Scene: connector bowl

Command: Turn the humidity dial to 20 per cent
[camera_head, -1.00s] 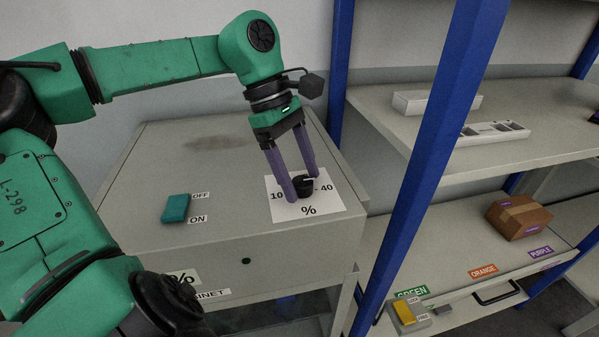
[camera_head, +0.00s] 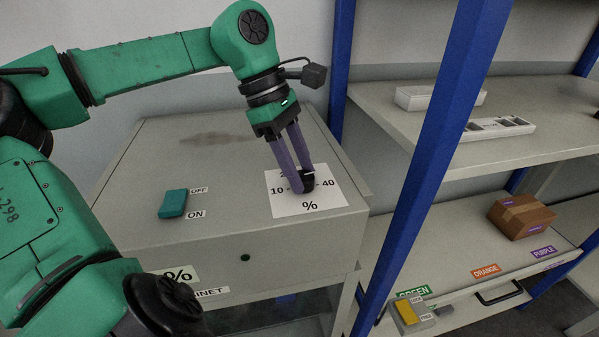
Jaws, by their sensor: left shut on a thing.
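The humidity dial is a small black knob (camera_head: 308,184) on a white card (camera_head: 310,207) on top of the grey cabinet (camera_head: 240,222). The card shows 10 at the left, 40 at the right and a % sign at the front; the marks at the back are mostly hidden by the fingers. My left gripper (camera_head: 302,184) reaches down from above with its purple fingers shut on the knob. Which mark the knob points to cannot be told. My right gripper is not in view.
A teal switch (camera_head: 173,203) with OFF and ON labels sits to the left on the cabinet top. A blue post (camera_head: 428,150) stands right of the cabinet. Shelves behind it hold white trays (camera_head: 497,128), a brown box (camera_head: 521,216) and a yellow switch (camera_head: 407,312).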

